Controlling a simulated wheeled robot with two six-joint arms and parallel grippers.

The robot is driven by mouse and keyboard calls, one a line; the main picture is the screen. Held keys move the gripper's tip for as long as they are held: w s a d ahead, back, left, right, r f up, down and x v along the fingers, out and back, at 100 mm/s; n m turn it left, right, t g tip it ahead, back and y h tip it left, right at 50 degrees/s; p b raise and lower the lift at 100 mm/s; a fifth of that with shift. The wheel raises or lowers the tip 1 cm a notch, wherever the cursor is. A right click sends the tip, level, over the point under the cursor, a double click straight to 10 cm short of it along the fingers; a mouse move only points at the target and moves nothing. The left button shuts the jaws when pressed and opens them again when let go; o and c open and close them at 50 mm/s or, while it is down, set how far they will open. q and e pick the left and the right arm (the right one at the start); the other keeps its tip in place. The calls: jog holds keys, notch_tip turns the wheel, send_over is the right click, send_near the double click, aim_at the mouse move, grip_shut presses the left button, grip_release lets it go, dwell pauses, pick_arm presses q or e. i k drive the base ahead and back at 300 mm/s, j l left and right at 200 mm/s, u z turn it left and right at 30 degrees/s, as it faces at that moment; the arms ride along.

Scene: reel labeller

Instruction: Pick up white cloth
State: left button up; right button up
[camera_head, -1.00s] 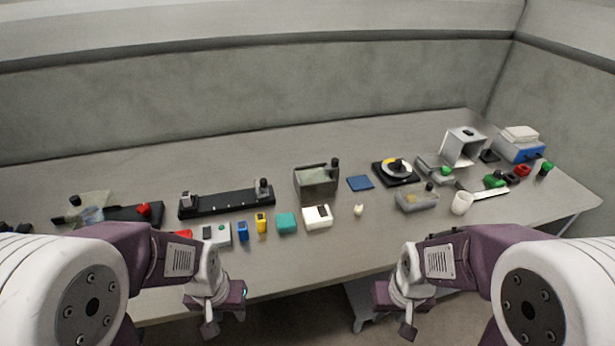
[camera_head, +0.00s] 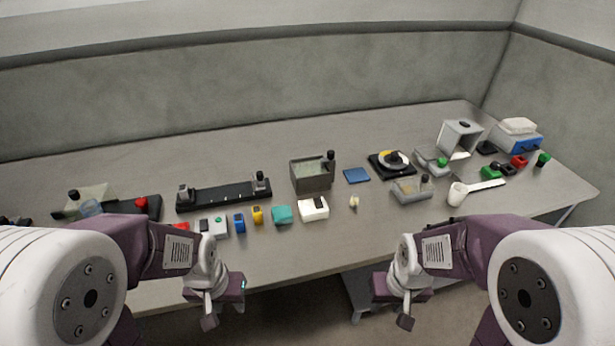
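A white, folded cloth-like item (camera_head: 518,126) lies on top of a blue box (camera_head: 517,143) at the far right of the table. It is the thing that looks most like the white cloth, but it is small in this view. My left gripper (camera_head: 224,298) hangs in front of the table's near edge, left of centre, far from it. My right gripper (camera_head: 394,298) hangs in front of the near edge, right of centre, also well short of it. Neither gripper touches anything on the table. The finger gaps are not clear.
The grey table (camera_head: 300,240) carries a grey bin (camera_head: 312,177), a black rail (camera_head: 225,198), a round reel device (camera_head: 392,162), a white cup (camera_head: 457,193) and a grey open housing (camera_head: 460,138). Several small coloured blocks stand along the front. The back strip is mostly clear.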

aim_at(512, 126)
jog(key=z, duration=1.4)
